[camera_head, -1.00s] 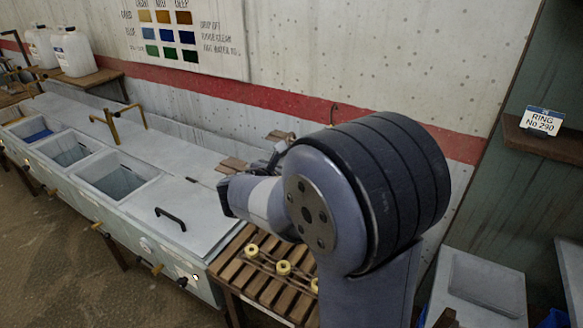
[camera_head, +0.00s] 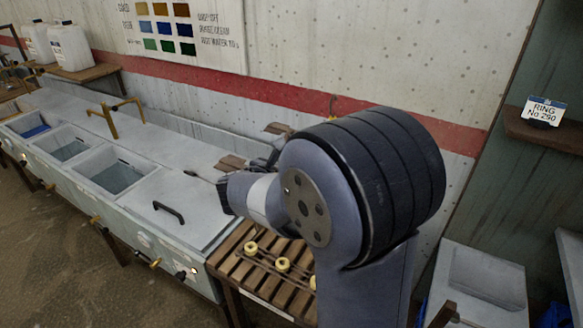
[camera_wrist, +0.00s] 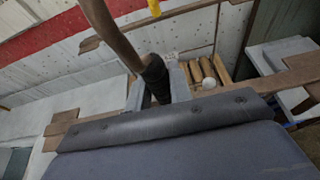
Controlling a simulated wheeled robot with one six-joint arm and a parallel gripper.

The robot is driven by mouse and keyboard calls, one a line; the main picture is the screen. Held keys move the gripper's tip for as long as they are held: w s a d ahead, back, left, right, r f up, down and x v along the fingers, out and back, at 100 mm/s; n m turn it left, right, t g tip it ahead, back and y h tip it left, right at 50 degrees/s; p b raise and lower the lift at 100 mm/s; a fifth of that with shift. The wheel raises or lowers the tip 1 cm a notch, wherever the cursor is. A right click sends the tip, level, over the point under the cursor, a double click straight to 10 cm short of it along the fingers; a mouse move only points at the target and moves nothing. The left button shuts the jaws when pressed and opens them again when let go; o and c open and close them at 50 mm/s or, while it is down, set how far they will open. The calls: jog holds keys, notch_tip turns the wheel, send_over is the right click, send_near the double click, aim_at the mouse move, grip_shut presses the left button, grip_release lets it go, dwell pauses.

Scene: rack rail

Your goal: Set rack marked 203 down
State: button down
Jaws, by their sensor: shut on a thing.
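My gripper (camera_wrist: 160,92) is shut on the dark grip of a brown wooden piece, which I take to be the rack (camera_wrist: 122,38). The wood rises from the fingers to the upper left in the wrist view. Brown wooden pieces also stick out on both sides there, and in the head view similar brown pieces (camera_head: 232,163) show beyond my wrist. No number 203 is readable. My arm hides most of the gripper and the held thing in the head view. I cannot tell whether the rack touches anything below.
A slatted wooden bench (camera_head: 238,268) with yellow rings (camera_head: 283,264) stands below my arm. A long grey sink unit (camera_head: 178,210) with open basins runs left. A speckled wall with a red stripe is behind. A sign reading RING No 290 (camera_head: 543,112) is at right.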

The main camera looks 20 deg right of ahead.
jog(key=shift+f, duration=0.1)
jog(key=c, duration=1.1)
grip_release()
jog(key=shift+f, duration=0.1)
jog(key=o, duration=1.1)
jog(key=s+a, duration=0.7)
jog(key=a, duration=0.1)
jog(key=shift+s+a+p, duration=0.15)
jog(key=shift+a+p, duration=0.15)
jog(key=shift+p, duration=0.1)
dwell(0.7)
jog(key=shift+w+d+b, duration=0.2)
jog(key=shift+w+d, duration=0.7)
jog(key=shift+d, duration=0.2)
jog(key=shift+w+d+b, duration=0.15)
jog(key=shift+w+d, duration=0.75)
jog(key=shift+d, duration=0.15)
